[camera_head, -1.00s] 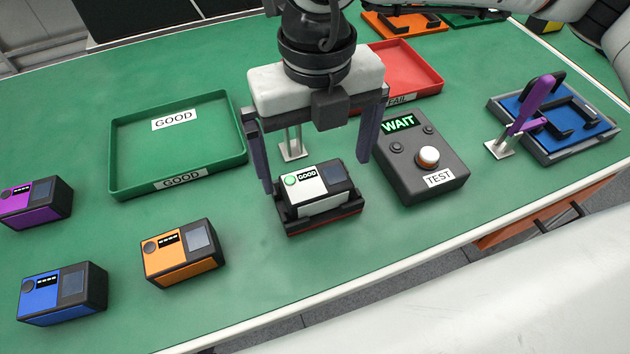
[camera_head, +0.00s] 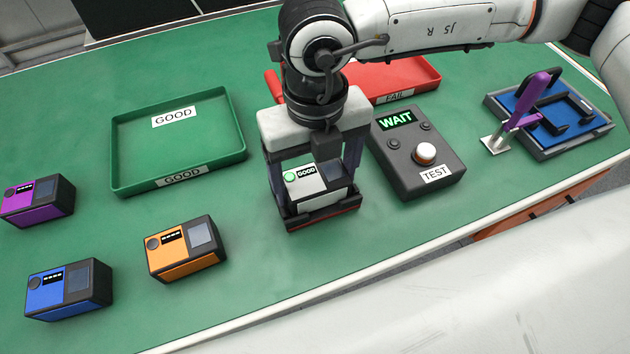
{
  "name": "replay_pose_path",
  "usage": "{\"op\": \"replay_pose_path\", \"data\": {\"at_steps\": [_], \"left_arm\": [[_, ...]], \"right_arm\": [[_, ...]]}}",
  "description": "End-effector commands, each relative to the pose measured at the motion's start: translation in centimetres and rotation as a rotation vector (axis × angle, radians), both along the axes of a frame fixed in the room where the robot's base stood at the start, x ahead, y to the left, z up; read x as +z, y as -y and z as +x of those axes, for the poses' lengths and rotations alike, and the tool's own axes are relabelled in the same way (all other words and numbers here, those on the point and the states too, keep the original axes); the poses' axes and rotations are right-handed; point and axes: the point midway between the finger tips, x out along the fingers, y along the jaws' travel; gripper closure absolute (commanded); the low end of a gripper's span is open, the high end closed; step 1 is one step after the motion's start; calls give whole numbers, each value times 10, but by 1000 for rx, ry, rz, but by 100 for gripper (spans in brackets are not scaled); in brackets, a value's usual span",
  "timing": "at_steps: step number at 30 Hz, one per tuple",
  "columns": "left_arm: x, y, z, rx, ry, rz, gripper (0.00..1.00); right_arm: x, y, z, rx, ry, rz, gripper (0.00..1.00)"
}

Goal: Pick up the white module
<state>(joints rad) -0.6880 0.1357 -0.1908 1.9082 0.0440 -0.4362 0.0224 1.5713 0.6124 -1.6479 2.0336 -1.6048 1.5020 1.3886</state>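The white module (camera_head: 305,186) has a lit green round light, a small "GOOD" display and a dark screen. It sits in a black and red holder (camera_head: 325,221) on the green table. My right gripper (camera_head: 316,185) is straight above it and points down, one finger along each side of the module. The fingers look closed against its sides, though the far contact is partly hidden. The module still rests low in the holder. My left gripper is not in view.
A green GOOD tray (camera_head: 180,176) stands empty at left. A red FAIL tray (camera_head: 405,92) is behind my arm. The WAIT/TEST box (camera_head: 404,165) stands close at right. Purple (camera_head: 38,201), orange (camera_head: 182,252) and blue (camera_head: 68,290) modules lie at left. A blue clamp fixture (camera_head: 548,110) is at far right.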

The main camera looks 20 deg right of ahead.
Motion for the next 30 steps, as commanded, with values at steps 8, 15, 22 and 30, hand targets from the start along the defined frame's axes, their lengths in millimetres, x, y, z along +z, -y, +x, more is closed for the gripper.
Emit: {"op": "replay_pose_path", "data": {"at_steps": [8, 15, 22, 30], "left_arm": [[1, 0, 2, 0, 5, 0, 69], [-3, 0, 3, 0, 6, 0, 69], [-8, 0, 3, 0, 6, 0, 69], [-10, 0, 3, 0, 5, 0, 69]], "right_arm": [[1, 0, 0, 0, 2, 1, 50], [30, -1, 1, 0, 6, 2, 50], [76, -1, 1, 0, 4, 2, 50], [100, 0, 0, 0, 0, 1, 50]]}}
